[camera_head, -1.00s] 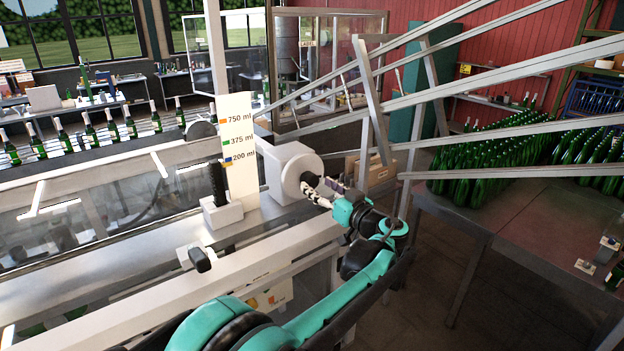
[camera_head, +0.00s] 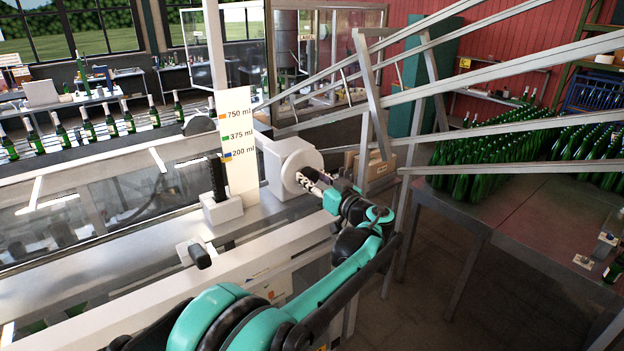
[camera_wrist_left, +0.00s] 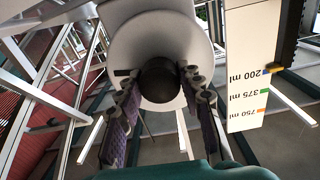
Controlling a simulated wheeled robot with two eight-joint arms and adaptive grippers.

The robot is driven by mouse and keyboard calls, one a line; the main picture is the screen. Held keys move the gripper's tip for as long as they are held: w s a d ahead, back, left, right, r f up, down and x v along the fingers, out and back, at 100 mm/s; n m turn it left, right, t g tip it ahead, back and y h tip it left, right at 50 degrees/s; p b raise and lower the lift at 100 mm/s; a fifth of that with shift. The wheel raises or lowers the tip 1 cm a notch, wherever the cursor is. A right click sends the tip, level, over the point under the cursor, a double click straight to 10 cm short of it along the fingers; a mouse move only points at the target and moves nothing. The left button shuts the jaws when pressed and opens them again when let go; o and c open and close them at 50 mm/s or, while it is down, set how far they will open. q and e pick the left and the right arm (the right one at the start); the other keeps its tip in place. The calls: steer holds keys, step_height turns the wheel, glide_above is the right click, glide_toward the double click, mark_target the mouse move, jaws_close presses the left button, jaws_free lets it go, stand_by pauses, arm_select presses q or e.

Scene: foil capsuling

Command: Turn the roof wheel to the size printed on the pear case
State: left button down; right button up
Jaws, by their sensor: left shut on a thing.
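The white round wheel (camera_head: 302,165) sits on the end of a white housing on the machine, with a black knob (camera_wrist_left: 160,80) at its centre in the left wrist view. My left gripper (camera_head: 308,180) is shut on the black knob, one finger on each side of it; it also shows in the left wrist view (camera_wrist_left: 160,92). A white scale plate (camera_head: 239,180) reads 750 ml at orange, 375 ml at green and 200 ml at blue. I cannot make out a pear case. My right gripper is not in view.
Slanted metal rails (camera_head: 500,85) cross above and right of my left arm. A table (camera_head: 500,215) with many green bottles stands at the right. A row of bottles (camera_head: 110,120) runs along the machine at the left. A brown box (camera_head: 376,168) is behind the wheel.

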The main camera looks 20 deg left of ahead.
arm_select(q)
steer(key=shift+n+b, duration=0.35)
steer(key=shift+n, duration=0.75)
steer(key=c, duration=1)
jaws_free()
steer(key=shift+d, duration=0.1)
steer(key=v, duration=1.2)
